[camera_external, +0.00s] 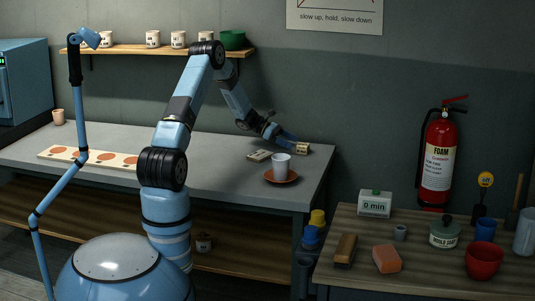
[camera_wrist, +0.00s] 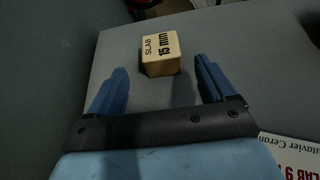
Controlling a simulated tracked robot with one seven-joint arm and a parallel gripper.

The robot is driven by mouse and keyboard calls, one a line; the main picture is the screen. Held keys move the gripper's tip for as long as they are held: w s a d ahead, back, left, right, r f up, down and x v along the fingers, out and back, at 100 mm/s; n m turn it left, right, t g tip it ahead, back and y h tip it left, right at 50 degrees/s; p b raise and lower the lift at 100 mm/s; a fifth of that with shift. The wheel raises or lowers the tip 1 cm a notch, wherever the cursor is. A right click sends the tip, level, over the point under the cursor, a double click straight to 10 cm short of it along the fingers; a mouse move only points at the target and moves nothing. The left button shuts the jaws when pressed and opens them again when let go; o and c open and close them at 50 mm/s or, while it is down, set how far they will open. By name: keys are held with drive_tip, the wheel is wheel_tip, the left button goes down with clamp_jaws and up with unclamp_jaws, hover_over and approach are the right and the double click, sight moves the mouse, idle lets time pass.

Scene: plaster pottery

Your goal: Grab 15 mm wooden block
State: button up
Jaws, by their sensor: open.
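The 15 mm wooden block (camera_wrist: 161,52) is a pale wooden cube marked "SLAB 15 mm" on the grey table. In the wrist view it lies just beyond my fingertips, between their lines. My gripper (camera_wrist: 162,73) is open and empty, with one blue finger to each side of the gap. In the external view the block (camera_external: 301,149) sits near the table's back right corner, and my gripper (camera_external: 290,138) reaches down close beside it. Whether a finger touches it cannot be told there.
A pale labelled block (camera_external: 259,155) lies left of my gripper; a lettered piece also shows in the wrist view (camera_wrist: 290,155). A white cup (camera_external: 281,163) stands on a brown saucer (camera_external: 281,177) in front. The table's right edge (camera_external: 322,185) is near. A wall stands behind.

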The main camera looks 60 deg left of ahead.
sight(299, 144)
drive_tip(key=x, duration=0.5)
drive_tip(key=c, duration=1.1)
drive_tip(key=shift+o, duration=0.2)
drive_tip(key=shift+r, duration=0.1)
